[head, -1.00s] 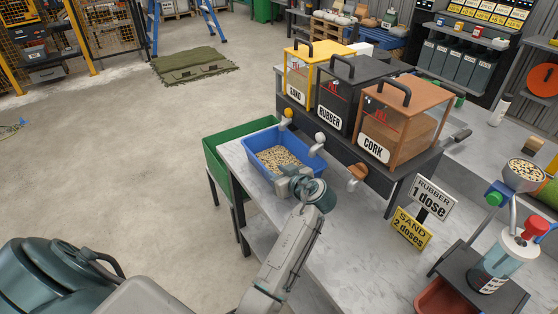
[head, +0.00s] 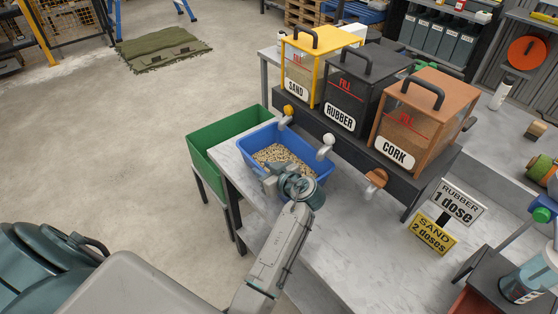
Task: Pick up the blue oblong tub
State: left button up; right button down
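The blue oblong tub (head: 249,158) stands on the grey worktop below the taps of the dispensers. It holds pale, speckled granules (head: 280,156). My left gripper (head: 270,181) is at the tub's near side, close to or at its rim. The wrist hides part of the tub's near wall and the fingertips, so I cannot tell whether the fingers are open or shut, or whether they touch the tub. My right gripper is not in view.
A green bin (head: 207,150) is at the worktop's left edge. Dose signs (head: 447,212) stand at the right. The worktop (head: 330,245) in front is clear.

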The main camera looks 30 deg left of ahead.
pick_arm(q)
jog(key=shift+s+d+f, duration=0.15)
jog(key=shift+s+d, duration=0.2)
jog(key=shift+d, duration=0.15)
jog(key=shift+d+r, duration=0.1)
jog(key=shift+r, duration=0.1)
grip_shut()
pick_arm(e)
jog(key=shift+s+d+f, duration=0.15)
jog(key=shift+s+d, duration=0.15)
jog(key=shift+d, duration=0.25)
